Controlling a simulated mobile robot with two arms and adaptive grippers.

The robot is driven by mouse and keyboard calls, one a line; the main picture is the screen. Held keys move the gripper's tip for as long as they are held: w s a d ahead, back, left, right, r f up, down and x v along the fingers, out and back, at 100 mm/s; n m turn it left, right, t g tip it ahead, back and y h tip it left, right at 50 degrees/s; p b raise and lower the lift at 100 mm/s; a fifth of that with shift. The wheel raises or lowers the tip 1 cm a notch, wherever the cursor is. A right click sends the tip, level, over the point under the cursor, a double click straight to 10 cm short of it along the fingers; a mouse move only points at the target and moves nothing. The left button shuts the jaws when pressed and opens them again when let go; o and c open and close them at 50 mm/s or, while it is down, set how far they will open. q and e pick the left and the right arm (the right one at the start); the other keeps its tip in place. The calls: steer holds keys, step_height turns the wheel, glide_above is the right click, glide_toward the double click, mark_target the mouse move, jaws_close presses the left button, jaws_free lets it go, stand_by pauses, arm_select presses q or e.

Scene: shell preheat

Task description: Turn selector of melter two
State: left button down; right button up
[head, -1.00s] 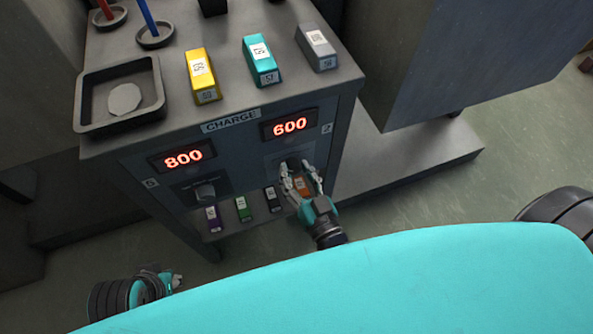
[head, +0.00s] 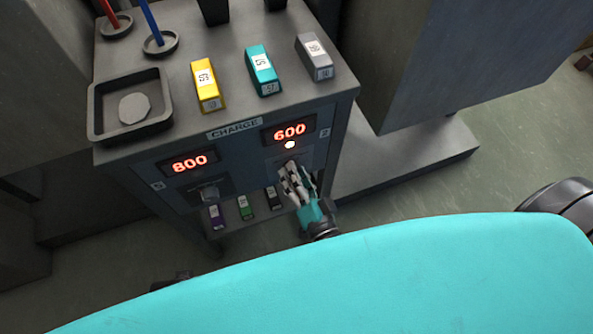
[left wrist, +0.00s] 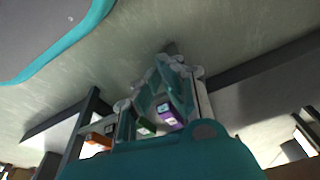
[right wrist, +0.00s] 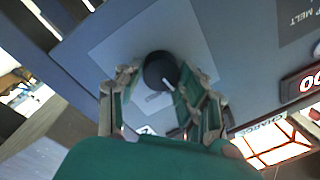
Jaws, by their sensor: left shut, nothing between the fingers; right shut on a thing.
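Melter two's panel carries a red display (head: 290,131) reading 600, a "2" label beside it and a glowing white lamp (head: 289,145) below. Its selector (right wrist: 158,70) is a round dark knob on a pale plate in the right wrist view, with a white mark low on its face. My right gripper (head: 290,170) is shut on this knob, one finger on each side, and hides most of it in the head view. My left gripper (left wrist: 170,62) is shut and empty in the left wrist view, low and away from the panel.
Yellow (head: 207,85), teal (head: 262,70) and grey (head: 314,57) blocks and a tray (head: 160,82) stand on top.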

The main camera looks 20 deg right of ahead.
arm_select(q)
steer(key=shift+s+f, duration=0.2)
steer(key=shift+f, duration=0.4)
arm_select(e)
steer(key=shift+m, duration=0.8)
steer(key=o, duration=1.1)
steer(key=shift+o, duration=0.2)
steer(key=s+d, duration=0.1)
steer(key=s, duration=1.1)
steer(key=shift+f, duration=0.35)
